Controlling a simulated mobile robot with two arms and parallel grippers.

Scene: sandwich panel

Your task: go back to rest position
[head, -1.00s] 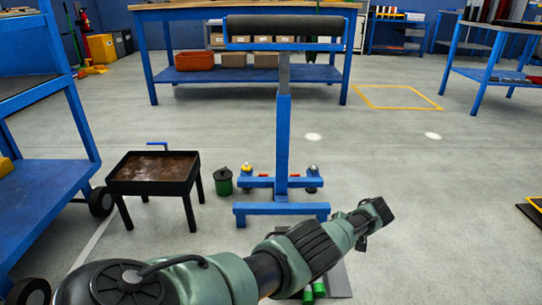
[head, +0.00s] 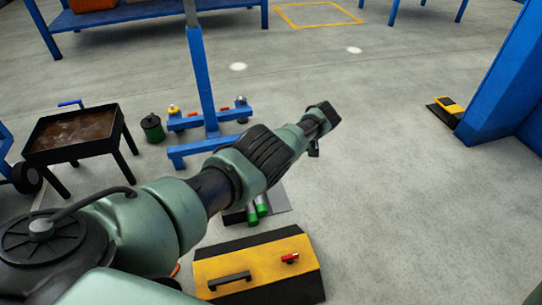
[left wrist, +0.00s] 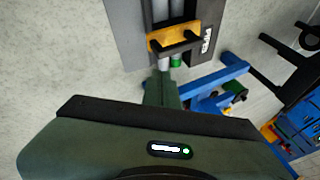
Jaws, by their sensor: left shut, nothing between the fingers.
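My left arm crosses the head view from the lower left. Its dark wrist end (head: 322,118) hangs over bare floor, right of the blue stand. In the left wrist view my left gripper (left wrist: 163,88) shows as narrow green fingers, shut and empty. A dark grey piece with green-ended cylinders (left wrist: 175,60) and a yellow part lies beyond the fingertips, apart from them as far as I can tell. My right gripper is in neither view.
A blue stand (head: 200,85) rises behind my arm. A black tray table (head: 75,135) and a green can (head: 152,128) stand left. A yellow-and-black box (head: 255,262) is in front. A blue post (head: 500,80) stands right; the floor between is clear.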

